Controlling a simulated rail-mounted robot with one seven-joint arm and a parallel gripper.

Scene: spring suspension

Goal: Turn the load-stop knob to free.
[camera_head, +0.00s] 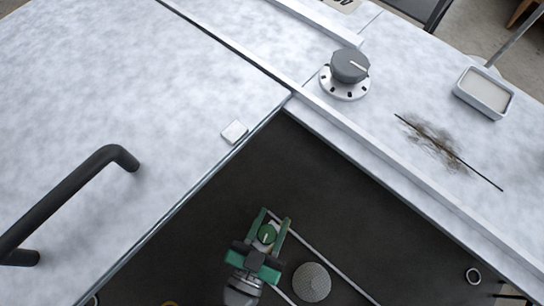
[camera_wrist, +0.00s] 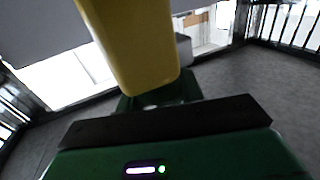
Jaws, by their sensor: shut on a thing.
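My gripper (camera_head: 273,222) is green and black and sits in the dark recess at the lower middle of the head view. No label is readable, so I cannot tell which knob is the load-stop. In the wrist view a large yellow part (camera_wrist: 130,50) stands in front of my gripper.
A pale speckled panel with a black bar handle (camera_head: 62,200) fills the left. A raised pale rail (camera_head: 420,175) borders the recess. A mesh-topped round thing (camera_head: 311,282) is close right of my gripper. A small tray (camera_head: 485,93) and a dark scorched slit (camera_head: 440,145) lie at right.

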